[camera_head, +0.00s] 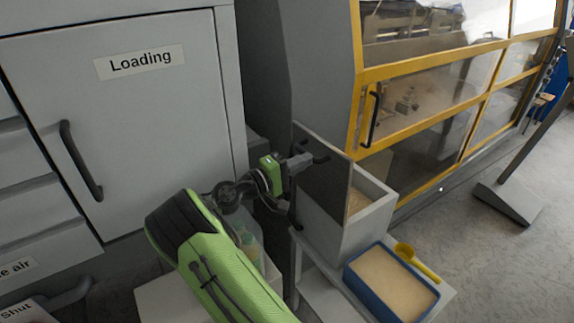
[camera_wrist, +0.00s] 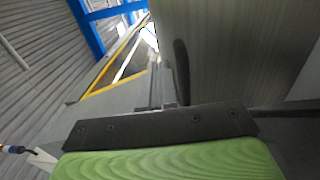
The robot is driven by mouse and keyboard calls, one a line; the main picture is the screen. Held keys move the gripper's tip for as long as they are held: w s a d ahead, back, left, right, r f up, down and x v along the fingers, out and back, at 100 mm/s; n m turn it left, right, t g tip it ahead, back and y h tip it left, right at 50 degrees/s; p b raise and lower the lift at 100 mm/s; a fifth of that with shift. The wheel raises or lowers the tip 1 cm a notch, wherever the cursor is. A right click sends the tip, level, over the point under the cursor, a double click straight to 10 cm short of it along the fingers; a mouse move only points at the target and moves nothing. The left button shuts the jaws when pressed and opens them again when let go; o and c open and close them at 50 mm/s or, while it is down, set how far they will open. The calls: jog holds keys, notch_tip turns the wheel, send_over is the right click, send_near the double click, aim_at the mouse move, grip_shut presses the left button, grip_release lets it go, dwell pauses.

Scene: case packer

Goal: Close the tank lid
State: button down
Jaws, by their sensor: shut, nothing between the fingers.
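The tank (camera_head: 372,215) is a grey box with pale tan grains visible inside. Its lid (camera_head: 325,185) stands raised, a dark flat panel on the tank's left side, so the top is open. A black handle (camera_head: 321,153) shows near the lid's upper part. My gripper (camera_head: 303,162) is shut and empty, at the lid's outer left face near the handle. In the wrist view the lid is probably the large grey panel (camera_wrist: 240,50) at right, with a dark curved handle (camera_wrist: 181,70) beside my fingertips (camera_wrist: 168,103). I cannot tell whether they touch.
A blue tray (camera_head: 390,283) of grains and a yellow scoop (camera_head: 417,262) sit in front of the tank. Bottles (camera_head: 246,240) stand low at left, partly behind my arm. A grey cabinet (camera_head: 150,130) and a yellow-framed machine (camera_head: 430,110) flank the space.

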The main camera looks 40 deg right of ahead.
aim_at(329, 148)
jog(key=d, duration=0.4)
jog(key=d+p, duration=0.1)
jog(key=d, duration=0.1)
jog(key=shift+s+r, duration=0.25)
jog(key=shift+s, duration=0.1)
jog(key=shift+r, duration=0.1)
